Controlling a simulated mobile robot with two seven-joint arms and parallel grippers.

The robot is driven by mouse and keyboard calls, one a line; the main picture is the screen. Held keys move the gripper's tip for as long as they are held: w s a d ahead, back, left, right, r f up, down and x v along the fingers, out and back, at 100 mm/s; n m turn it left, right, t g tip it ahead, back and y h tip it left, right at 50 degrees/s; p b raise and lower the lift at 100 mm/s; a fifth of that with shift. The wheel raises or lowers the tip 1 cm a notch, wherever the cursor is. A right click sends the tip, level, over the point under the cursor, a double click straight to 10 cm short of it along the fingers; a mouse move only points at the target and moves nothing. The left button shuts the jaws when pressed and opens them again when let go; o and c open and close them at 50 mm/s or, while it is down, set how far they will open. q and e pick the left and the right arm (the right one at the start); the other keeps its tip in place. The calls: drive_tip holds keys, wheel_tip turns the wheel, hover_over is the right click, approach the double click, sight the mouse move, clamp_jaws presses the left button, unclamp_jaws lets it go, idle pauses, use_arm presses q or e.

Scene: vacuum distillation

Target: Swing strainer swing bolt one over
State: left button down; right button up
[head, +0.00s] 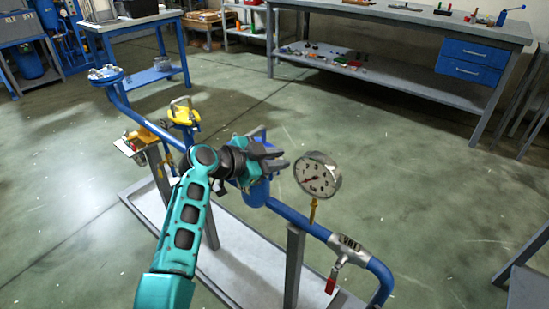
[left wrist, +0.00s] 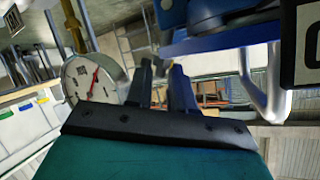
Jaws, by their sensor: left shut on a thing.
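The blue strainer (head: 257,192) sits in the blue pipe run, partly hidden behind my left gripper. My left gripper (head: 281,159) is at the strainer's top, its dark fingers pointing right. In the left wrist view the two fingers (left wrist: 164,78) stand close together, shut on a thin part that is mostly hidden; it appears to be the swing bolt. Blue strainer metal (left wrist: 215,22) fills the top right there. My right gripper is not in view.
A pressure gauge (head: 317,176) stands just right of the fingers and also shows in the left wrist view (left wrist: 90,78). A red-handled valve (head: 335,272) is on the pipe's right end, a yellow-handled valve (head: 182,113) to the left. A grey workbench (head: 400,17) stands behind, with open floor between.

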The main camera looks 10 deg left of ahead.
use_arm(q)
drive_tip(key=shift+s+d+f+m+t+y+p, duration=0.4)
drive_tip(key=shift+d+f+m+y, duration=0.3)
drive_tip(key=shift+m, duration=0.3)
drive_tip(key=shift+s+d+f+m+t+y+p, duration=0.3)
drive_tip(key=shift+s+d+f+m+y, duration=0.2)
drive_tip(key=shift+m+y, duration=0.4)
drive_tip(key=c, duration=1.2)
unclamp_jaws()
drive_tip(key=shift+r, duration=0.15)
